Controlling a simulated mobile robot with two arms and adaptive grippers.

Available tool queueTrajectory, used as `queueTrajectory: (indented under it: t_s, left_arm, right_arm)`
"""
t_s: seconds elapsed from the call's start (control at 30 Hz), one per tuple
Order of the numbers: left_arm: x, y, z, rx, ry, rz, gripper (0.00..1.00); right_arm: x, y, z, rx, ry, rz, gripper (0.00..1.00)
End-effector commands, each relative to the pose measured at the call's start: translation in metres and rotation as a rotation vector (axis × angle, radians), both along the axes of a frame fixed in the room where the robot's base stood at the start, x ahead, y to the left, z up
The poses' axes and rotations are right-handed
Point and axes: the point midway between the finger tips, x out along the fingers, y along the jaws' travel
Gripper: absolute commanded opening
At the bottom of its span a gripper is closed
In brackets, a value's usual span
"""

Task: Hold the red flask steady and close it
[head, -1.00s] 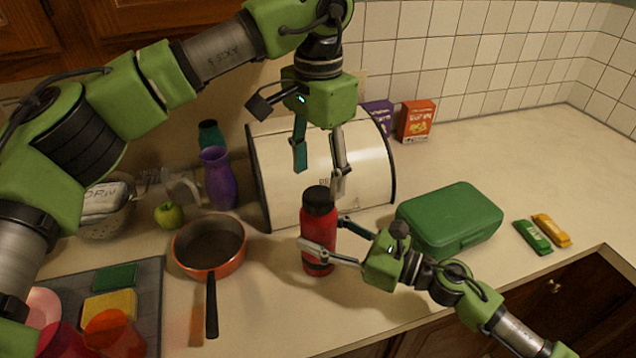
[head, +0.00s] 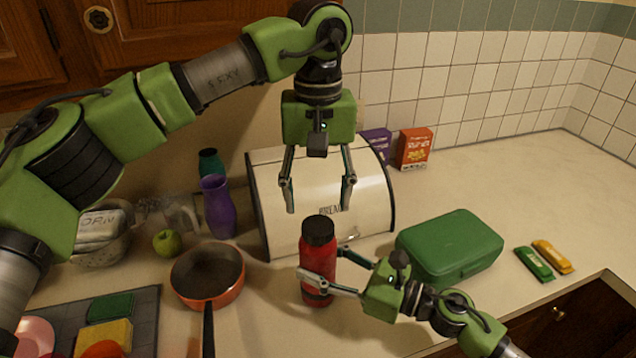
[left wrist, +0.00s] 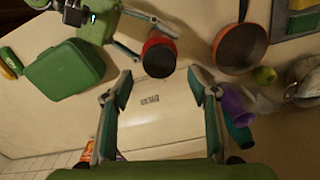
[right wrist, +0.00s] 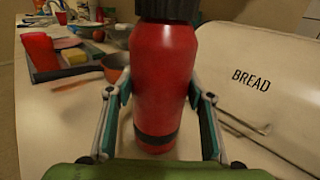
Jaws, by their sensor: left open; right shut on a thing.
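The red flask (head: 317,268) stands upright on the counter in front of the bread bin, with its black lid (head: 319,230) on top. My right gripper (head: 325,270) is shut around the flask's body from the right; the right wrist view shows a finger on each side of the red flask (right wrist: 163,85). My left gripper (head: 318,195) is open and empty above and behind the flask, fingers pointing down. In the left wrist view the flask's dark top (left wrist: 158,58) lies beyond the open fingers. Whether the lid is fully seated cannot be told.
The cream bread bin (head: 275,185) stands close behind the flask. A green lunch box (head: 450,245) is to the right, an orange pan (head: 208,275) to the left. A purple vase (head: 218,207) and an apple (head: 168,242) stand farther left. The counter at far right is mostly clear.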

Motion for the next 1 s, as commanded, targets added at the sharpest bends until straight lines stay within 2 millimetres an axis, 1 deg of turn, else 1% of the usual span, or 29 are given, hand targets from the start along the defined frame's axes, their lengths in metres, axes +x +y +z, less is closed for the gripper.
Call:
queueTrajectory:
  t_s: [0.1, 1.0]
  left_arm:
    - [0.0, 0.0, 0.002, 0.0, -0.001, 0.217, 0.53]
    - [0.0, -0.001, 0.016, -0.002, -0.004, 1.924, 0.53]
  right_arm:
    - [0.0, 0.0, 0.0, 0.0, 0.0, 0.0, 0.0]
    - [0.0, 0.0, 0.0, 0.0, 0.0, 0.0, 0.0]
